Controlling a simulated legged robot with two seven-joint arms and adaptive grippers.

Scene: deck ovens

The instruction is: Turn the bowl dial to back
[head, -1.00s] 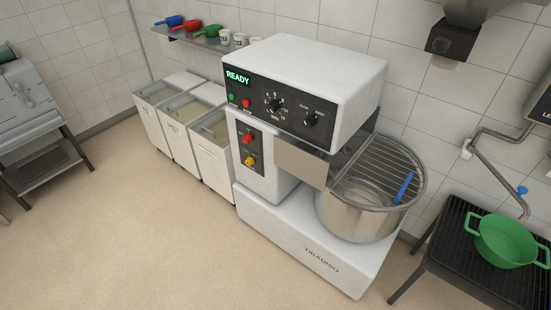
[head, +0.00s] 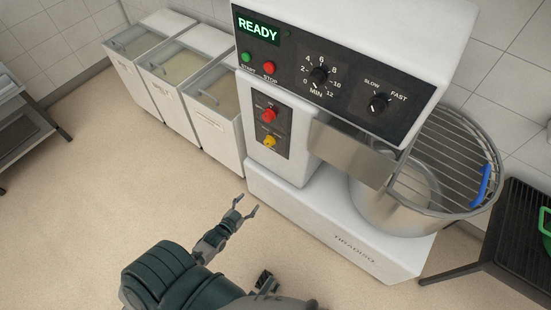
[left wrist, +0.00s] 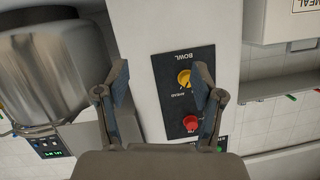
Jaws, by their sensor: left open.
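The bowl dial is a yellow knob (head: 269,142) on the dark upright panel of the white mixer (head: 320,232). In the left wrist view the knob (left wrist: 184,78) appears upside down beside the word BOWL, with AHEAD on its other side. Its exact setting is too small to read. My left gripper (head: 247,204) is open and empty, below the panel in the head view and apart from it. In the left wrist view the knob shows between the open fingers (left wrist: 160,75), nearer the right one. A small dark part at the bottom of the head view may be my right gripper.
A red knob (head: 268,115) sits close above the yellow one. The steel bowl (head: 395,208) and its wire guard (head: 462,140) stand to the right. White ingredient bins (head: 222,140) stand left of the mixer. The floor in front is clear.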

